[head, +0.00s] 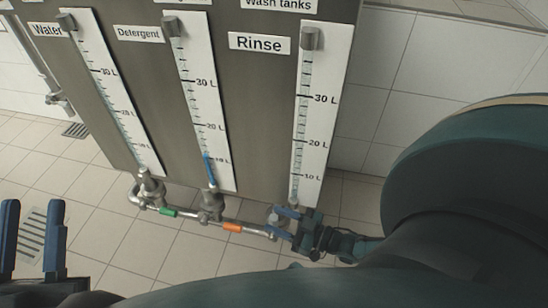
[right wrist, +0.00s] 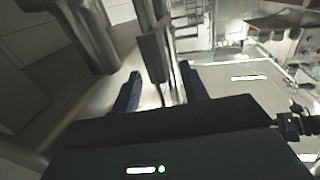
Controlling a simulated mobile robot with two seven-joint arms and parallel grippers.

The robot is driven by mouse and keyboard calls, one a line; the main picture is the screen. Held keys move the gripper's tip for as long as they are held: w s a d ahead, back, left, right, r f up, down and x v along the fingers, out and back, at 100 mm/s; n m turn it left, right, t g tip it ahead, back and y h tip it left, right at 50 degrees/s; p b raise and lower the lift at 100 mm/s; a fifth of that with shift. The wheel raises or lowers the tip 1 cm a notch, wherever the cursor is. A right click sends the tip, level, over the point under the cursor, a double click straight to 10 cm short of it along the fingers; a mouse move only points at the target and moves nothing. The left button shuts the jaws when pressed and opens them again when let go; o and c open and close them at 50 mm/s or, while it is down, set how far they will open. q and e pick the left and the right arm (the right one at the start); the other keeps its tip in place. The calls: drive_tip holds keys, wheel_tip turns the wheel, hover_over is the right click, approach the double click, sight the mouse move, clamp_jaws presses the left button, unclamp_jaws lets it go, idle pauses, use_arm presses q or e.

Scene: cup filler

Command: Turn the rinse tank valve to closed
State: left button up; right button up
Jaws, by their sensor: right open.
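The rinse tank valve (head: 273,219) sits at the lower end of the Rinse gauge (head: 310,120) in the head view, mostly hidden by my right gripper (head: 280,222). My right gripper's blue fingers are apart, one on each side of the valve. In the right wrist view, a dark grey flat piece (right wrist: 153,57), likely the valve handle, reaches between the open fingers (right wrist: 163,90). I cannot tell whether they touch it. My left gripper (head: 33,205) is open and empty at the lower left, away from the pipes.
The Water valve (head: 150,187) and Detergent valve (head: 211,204) stand left of the rinse valve on a shared metal pipe with a green band (head: 168,212) and an orange band (head: 232,227). The grey panel (head: 235,90) stands behind. Tiled floor lies below.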

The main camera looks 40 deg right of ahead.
drive_tip(key=shift+x, duration=0.8)
drive_tip(key=shift+c, duration=0.3)
clamp_jaws()
